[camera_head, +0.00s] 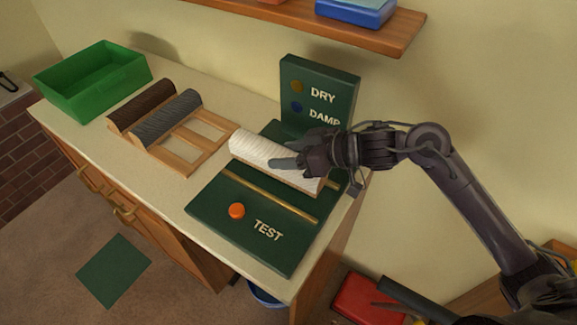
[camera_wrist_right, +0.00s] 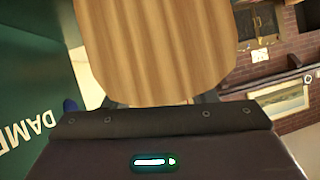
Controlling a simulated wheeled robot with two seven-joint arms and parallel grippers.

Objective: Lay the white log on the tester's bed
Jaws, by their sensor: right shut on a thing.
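The white log (camera_head: 262,155) has pale ridged bark and a bare wooden cut end. It is over the back part of the tester's green bed (camera_head: 225,205), in front of the upright DRY/DAMP panel (camera_head: 318,80). I cannot tell whether it touches the bed. My right gripper (camera_head: 290,160) is shut on the log near its right half. In the right wrist view the log's wooden end (camera_wrist_right: 155,45) fills the top middle, with the panel (camera_wrist_right: 30,90) at left. My left gripper is not in view.
A wooden rack (camera_head: 185,150) holds a brown log (camera_head: 140,104) and a grey log (camera_head: 166,117); its right part is empty. A green bin (camera_head: 90,85) stands at the far left. An orange button (camera_head: 236,211) is on the tester's front. A shelf (camera_head: 370,35) hangs above.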

